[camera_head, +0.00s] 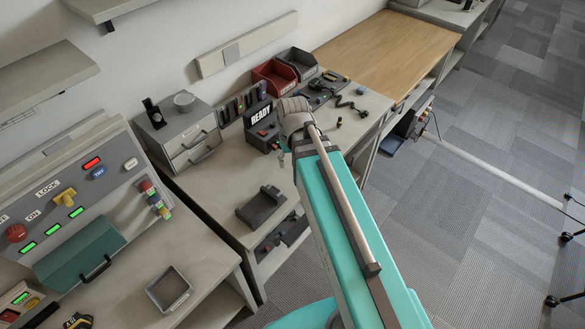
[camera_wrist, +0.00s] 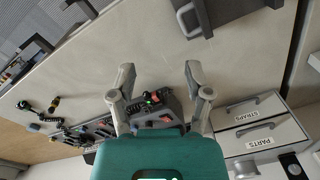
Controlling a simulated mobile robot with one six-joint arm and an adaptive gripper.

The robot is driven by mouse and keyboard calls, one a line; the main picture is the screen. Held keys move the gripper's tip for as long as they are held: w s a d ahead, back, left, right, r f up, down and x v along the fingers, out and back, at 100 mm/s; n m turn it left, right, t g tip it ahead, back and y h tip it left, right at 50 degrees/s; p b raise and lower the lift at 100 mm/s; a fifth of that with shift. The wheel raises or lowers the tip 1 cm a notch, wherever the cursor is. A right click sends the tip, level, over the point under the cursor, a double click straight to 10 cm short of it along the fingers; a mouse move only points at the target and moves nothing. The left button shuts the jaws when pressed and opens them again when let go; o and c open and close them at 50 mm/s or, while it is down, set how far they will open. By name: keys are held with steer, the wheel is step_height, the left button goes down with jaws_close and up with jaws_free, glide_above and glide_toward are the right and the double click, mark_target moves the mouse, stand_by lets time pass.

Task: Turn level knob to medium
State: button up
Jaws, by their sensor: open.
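A dark console (camera_head: 259,131) with a white "READY" sign stands at the back of the grey bench. It has small red and dark controls on its front; no level marking is readable, so I cannot tell which is the level knob. In the wrist view, the console's control area (camera_wrist: 160,112), with a green light and a dark knob-like part, shows between my fingers, partly hidden by my gripper body. My gripper (camera_wrist: 159,72) is open, with nothing between its fingertips. Its fingers appear over the console; contact cannot be told. In the head view, my arm hides part of the console's right side.
Grey drawers (camera_head: 188,137) stand left of the console, red and dark bins (camera_head: 274,77) behind right. A radio with a coiled cord (camera_head: 345,102) lies to the right. A dark cradle (camera_head: 262,207) sits on the front bench. A control panel (camera_head: 75,205) is at left.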

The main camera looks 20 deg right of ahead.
steer(key=shift+s+a+f+m, duration=0.15)
steer(key=shift+s+m, duration=0.25)
steer(key=shift+s, duration=0.3)
steer(key=shift+s+d+f+m, duration=0.1)
steer(key=shift+s+m, duration=0.3)
steer(key=shift+s, duration=0.3)
stand_by(0.5)
steer(key=shift+c, duration=0.5)
steer(key=shift+a, duration=0.15)
